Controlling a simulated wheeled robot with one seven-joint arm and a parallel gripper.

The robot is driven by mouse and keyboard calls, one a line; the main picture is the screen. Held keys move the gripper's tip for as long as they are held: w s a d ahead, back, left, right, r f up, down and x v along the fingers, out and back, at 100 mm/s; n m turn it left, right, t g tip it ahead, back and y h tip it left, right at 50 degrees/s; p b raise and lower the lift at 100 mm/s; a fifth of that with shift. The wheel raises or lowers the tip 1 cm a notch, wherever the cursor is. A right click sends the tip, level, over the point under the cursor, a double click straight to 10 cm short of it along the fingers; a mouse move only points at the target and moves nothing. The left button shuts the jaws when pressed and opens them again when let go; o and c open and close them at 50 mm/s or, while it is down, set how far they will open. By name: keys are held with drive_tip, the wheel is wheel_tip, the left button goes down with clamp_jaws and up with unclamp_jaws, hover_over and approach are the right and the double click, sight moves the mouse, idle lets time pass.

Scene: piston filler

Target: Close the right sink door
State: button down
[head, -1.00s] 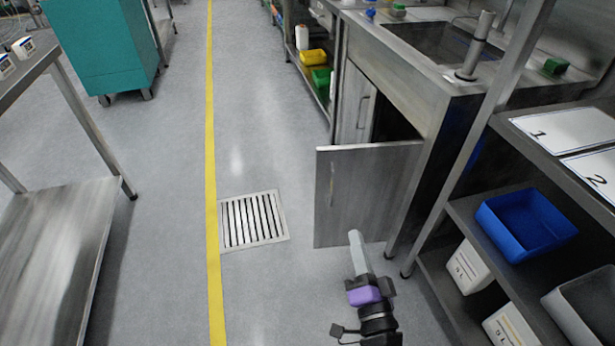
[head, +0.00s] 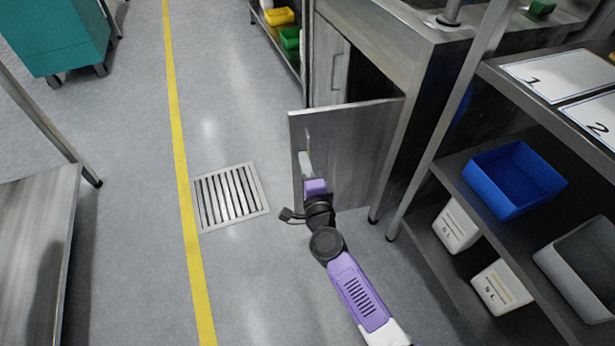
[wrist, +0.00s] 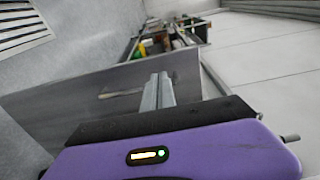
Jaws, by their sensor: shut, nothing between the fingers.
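The right sink door (head: 352,150) is a grey metal panel standing wide open, swung out from the sink cabinet (head: 380,60) into the aisle. Its hinge side is by the right cabinet leg, and its free edge is at the left. A dark opening shows behind it. My gripper (head: 305,163) is shut and empty in front of the door's outer face, near the free edge and handle. In the wrist view the door (wrist: 60,105) lies beyond my gripper (wrist: 160,85), with its handle (wrist: 120,92) just left of the fingers. I cannot tell whether they touch the door.
The left sink door (head: 330,65) looks shut. A shelf rack (head: 440,170) with a blue bin (head: 513,180) and white containers stands close at right. A floor drain (head: 230,197) and clear floor lie left of the door. A steel table (head: 40,240) stands at far left.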

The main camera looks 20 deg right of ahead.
sight(297, 138)
drive_tip(key=shift+w+d+b, duration=0.15)
drive_tip(key=shift+w+b, duration=0.2)
drive_tip(key=shift+w, duration=0.7)
drive_tip(key=shift+w+d+b, duration=0.2)
drive_tip(key=shift+w+b, duration=0.1)
drive_tip(key=shift+w, duration=0.75)
drive_tip(key=shift+w+d+b, duration=0.15)
drive_tip(key=shift+w+b, duration=0.2)
drive_tip(key=shift+w, duration=0.7)
